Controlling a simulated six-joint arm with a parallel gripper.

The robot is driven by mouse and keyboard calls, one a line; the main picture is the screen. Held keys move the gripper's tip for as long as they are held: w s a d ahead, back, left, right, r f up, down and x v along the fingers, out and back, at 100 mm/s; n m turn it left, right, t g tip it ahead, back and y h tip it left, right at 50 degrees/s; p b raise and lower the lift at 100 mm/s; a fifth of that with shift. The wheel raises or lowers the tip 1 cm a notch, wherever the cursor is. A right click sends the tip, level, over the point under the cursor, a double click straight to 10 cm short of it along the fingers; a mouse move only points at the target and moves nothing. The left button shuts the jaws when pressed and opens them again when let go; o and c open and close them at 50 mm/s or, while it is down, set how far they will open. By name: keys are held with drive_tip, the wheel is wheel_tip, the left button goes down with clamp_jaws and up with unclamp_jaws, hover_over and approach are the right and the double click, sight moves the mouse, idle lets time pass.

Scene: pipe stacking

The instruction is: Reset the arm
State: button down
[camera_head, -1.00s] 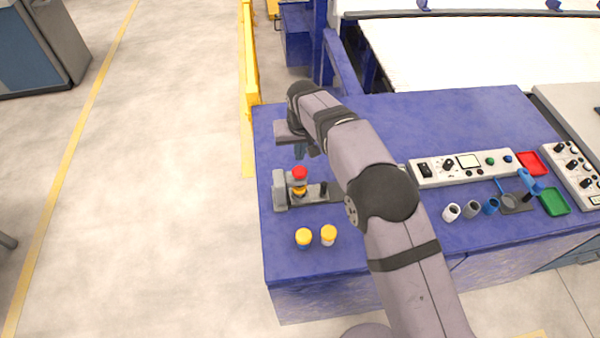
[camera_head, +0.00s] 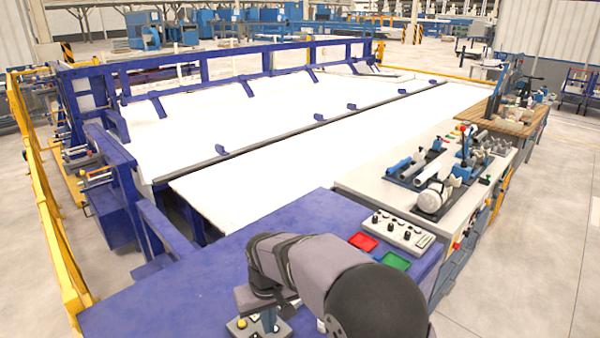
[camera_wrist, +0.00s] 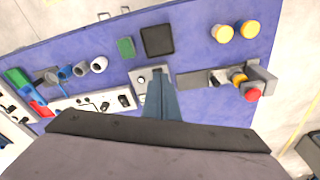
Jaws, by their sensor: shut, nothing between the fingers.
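My arm (camera_head: 335,285) reaches over the blue table (camera_head: 170,305) from the lower right in the head view. My gripper fingers are not clearly seen there. In the wrist view my gripper (camera_wrist: 160,78) points down over the blue table with its fingers together and nothing between them. The fingertips overlap a small grey panel with a button (camera_wrist: 142,80), and I cannot tell whether they touch it. To their right is a grey fixture (camera_wrist: 262,76) with a red knob (camera_wrist: 252,95) and a yellow part.
The wrist view shows two yellow-topped pieces (camera_wrist: 236,31), a black tray (camera_wrist: 157,40), a green tray (camera_wrist: 125,46), several small cups (camera_wrist: 82,69) and a white control panel (camera_wrist: 90,104). The head view shows a white bed (camera_head: 270,185) behind and yellow rails (camera_head: 50,220) at left.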

drive_tip(key=s+d+f+m, duration=0.1)
drive_tip(key=s+d+m, duration=0.1)
drive_tip(key=s+d, duration=0.8)
drive_tip(key=s+d+f+m+g+b, duration=0.1)
drive_tip(key=s+d+m, duration=0.1)
drive_tip(key=s+d, duration=0.7)
drive_tip(key=d, duration=0.3)
drive_tip(key=shift+s+d+f+m+g+h, duration=0.2)
drive_tip(key=shift+s+f+m+g+h, duration=0.1)
drive_tip(key=shift+s+f+m, duration=0.1)
